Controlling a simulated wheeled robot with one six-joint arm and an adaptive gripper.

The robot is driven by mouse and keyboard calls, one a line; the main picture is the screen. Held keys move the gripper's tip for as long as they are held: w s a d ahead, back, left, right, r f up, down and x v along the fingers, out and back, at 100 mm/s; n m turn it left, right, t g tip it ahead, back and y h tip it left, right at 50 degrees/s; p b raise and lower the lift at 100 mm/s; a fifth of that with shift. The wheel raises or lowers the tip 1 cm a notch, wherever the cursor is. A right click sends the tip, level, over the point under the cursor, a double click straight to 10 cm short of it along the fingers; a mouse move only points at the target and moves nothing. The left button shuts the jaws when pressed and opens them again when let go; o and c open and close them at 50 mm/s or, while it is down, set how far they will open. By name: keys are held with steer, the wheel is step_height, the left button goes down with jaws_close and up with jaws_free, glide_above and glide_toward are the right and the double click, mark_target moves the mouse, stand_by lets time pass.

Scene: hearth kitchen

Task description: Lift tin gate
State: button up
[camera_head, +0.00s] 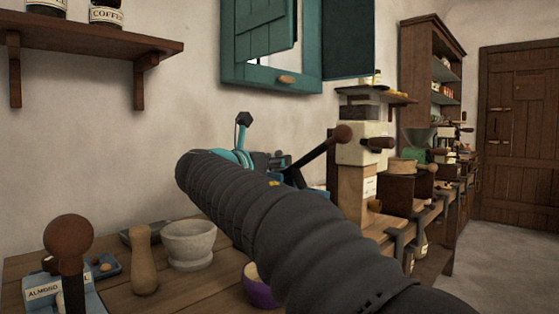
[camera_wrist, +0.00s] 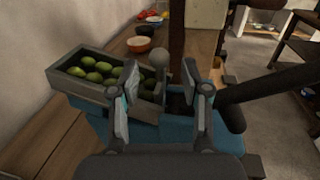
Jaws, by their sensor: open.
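In the wrist view my gripper (camera_wrist: 163,88) is open, its two fingers spread above a blue machine (camera_wrist: 185,132). A grey wooden box (camera_wrist: 78,88) holding several green fruits sits on the left side of the machine. A round grey knob (camera_wrist: 158,57) shows between the fingertips, with nothing seen gripped. I cannot tell for certain which part is the tin gate; the fingers cover part of the area around the knob. In the head view my dark ribbed arm hides most of the machine.
A mortar (camera_head: 190,244), a wooden pestle (camera_head: 144,262) and a purple bowl (camera_head: 261,288) stand on the bench. A teal shutter (camera_head: 265,42) hangs above.

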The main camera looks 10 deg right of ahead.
steer(key=shift+x, duration=1.25)
jaws_close()
